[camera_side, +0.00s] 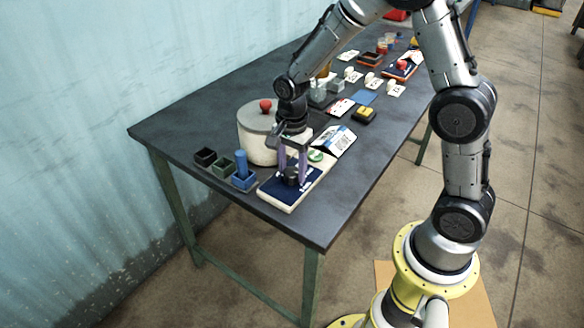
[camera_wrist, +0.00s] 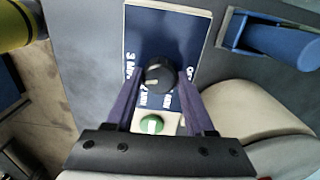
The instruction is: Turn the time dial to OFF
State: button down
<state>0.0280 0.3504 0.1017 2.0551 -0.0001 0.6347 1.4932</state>
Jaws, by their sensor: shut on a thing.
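The black time dial (camera_wrist: 160,72) sits on a dark blue panel with white lettering on a cream control box (camera_side: 271,201). My gripper (camera_side: 292,176) points down over the box, its two purple fingers shut on the dial, one on each side. In the wrist view, my gripper (camera_wrist: 160,82) shows the dial between its fingertips. A pale mark on the dial seems to point toward the lower left of that view, toward the minute labels. The lettering is partly hidden by the fingers. A green button (camera_wrist: 152,124) sits on the box beside the dial.
A large cream pot (camera_side: 256,140) with a red knob stands close behind the gripper. Small black, green and blue holders (camera_side: 243,181) stand left of the box; the blue one holds a blue cylinder. Cards and small items lie farther along the table. The near table corner is clear.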

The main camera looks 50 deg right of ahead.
jog(key=n, duration=0.4)
jog(key=shift+n, duration=0.3)
jog(key=n, duration=0.5)
jog(key=shift+r, duration=0.1)
jog(key=n, duration=0.9)
jog(key=shift+n, duration=0.3)
jog(key=n, duration=0.3)
jog(key=shift+n, duration=0.3)
jog(key=n, duration=0.3)
jog(key=shift+n, duration=0.3)
jog(key=n, duration=0.6)
jog(key=shift+n, duration=0.3)
jog(key=shift+c, duration=1.3)
grip_release()
